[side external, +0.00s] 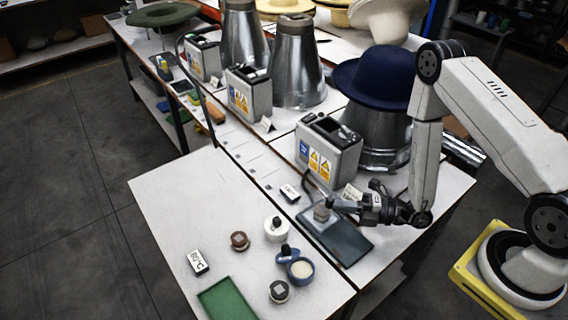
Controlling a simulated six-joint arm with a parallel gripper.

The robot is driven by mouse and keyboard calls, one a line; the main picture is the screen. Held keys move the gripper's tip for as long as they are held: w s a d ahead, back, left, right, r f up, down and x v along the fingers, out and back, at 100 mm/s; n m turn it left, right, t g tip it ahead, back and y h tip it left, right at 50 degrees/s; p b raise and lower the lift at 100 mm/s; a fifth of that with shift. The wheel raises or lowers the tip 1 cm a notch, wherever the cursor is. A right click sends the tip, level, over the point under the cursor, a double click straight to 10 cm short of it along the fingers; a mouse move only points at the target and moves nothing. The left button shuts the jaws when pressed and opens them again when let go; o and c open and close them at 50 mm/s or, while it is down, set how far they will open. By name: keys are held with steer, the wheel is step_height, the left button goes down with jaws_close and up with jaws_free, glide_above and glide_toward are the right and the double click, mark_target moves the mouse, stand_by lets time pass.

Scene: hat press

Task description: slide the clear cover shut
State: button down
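A flat, dark, glassy panel (346,242) lies at the front edge of the right table. Its upper-left part looks paler, and a grey knob-like piece (321,213) stands there. I cannot tell exactly where the clear cover ends and the case under it begins. My gripper (336,205) reaches in from the right, low over the panel, with its fingers pointing left at the knob. The fingertips are at or very close to the knob; contact and finger gap are too small to make out. My wrist hides the panel's upper-right edge.
A grey control box (328,152) and a metal cone with a navy hat (376,78) stand behind the panel. A small white label block (289,193) lies to its left. The front table holds a blue cup (300,269), a white pot (276,229) and a green tray (232,303).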

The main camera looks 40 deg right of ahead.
steer(key=shift+w+d+r, duration=0.1)
steer(key=shift+w, duration=0.2)
steer(key=s, duration=0.4)
steer(key=shift+s, duration=0.15)
steer(key=v, duration=1)
steer(key=shift+s, duration=0.15)
stand_by(0.4)
